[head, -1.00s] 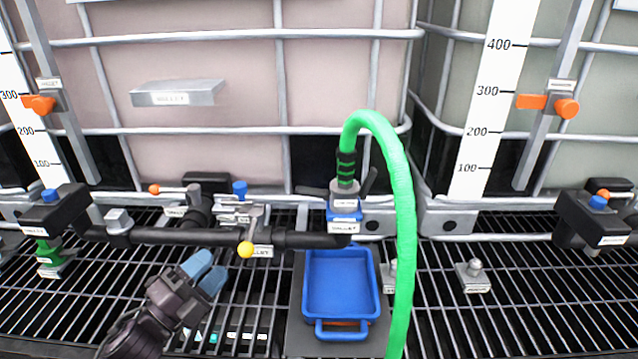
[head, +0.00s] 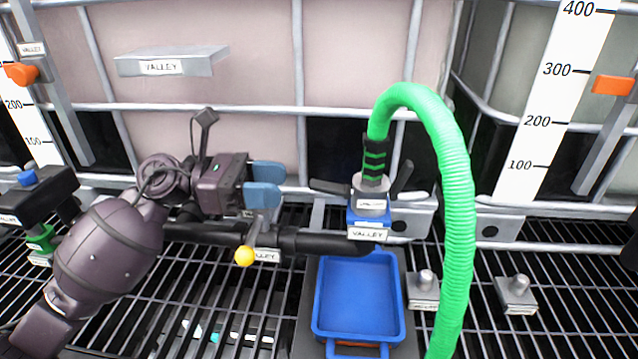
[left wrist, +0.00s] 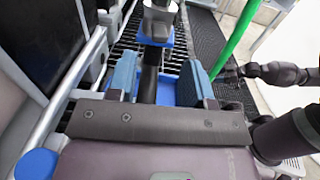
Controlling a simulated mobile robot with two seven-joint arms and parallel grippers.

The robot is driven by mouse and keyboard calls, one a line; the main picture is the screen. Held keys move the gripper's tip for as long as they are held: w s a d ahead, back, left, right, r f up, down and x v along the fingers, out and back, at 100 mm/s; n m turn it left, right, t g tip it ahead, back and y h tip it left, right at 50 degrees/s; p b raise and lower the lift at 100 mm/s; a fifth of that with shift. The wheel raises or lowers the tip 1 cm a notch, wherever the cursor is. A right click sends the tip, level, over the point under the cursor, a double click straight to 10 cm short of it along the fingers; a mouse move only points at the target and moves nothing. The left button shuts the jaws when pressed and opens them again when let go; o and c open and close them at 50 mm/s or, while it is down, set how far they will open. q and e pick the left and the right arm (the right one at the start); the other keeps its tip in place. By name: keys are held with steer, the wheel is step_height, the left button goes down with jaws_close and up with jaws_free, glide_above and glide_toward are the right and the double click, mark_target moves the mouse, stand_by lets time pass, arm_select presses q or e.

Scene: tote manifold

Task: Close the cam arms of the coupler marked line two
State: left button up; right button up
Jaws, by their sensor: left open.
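The coupler (head: 370,208) stands upright on the end of the black pipe, with a blue body and a grey collar. Its label reads VALLEY; I see no line two marking. A green hose (head: 455,200) rises from its top. Two black cam arms stick out, the left one (head: 328,187) nearly level, the right one (head: 402,178) angled up. My left gripper (head: 268,183) is open and empty, left of the left cam arm and apart from it. The left wrist view shows the coupler (left wrist: 158,22) ahead between the blue fingers. A dark arm at that view's right ends in an unclear hand (left wrist: 232,73).
A blue tray (head: 360,300) sits below the coupler. A yellow-knobbed lever (head: 245,256) stands on the pipe (head: 300,241) below my left gripper. The tank cage is close behind. The hose hangs down on the right, beside small grey blocks (head: 517,293) on the grating.

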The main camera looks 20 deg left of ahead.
mark_target(318, 183)
arm_select(q)
steer(key=x, duration=0.7)
steer(key=shift+d, duration=0.15)
jaws_close()
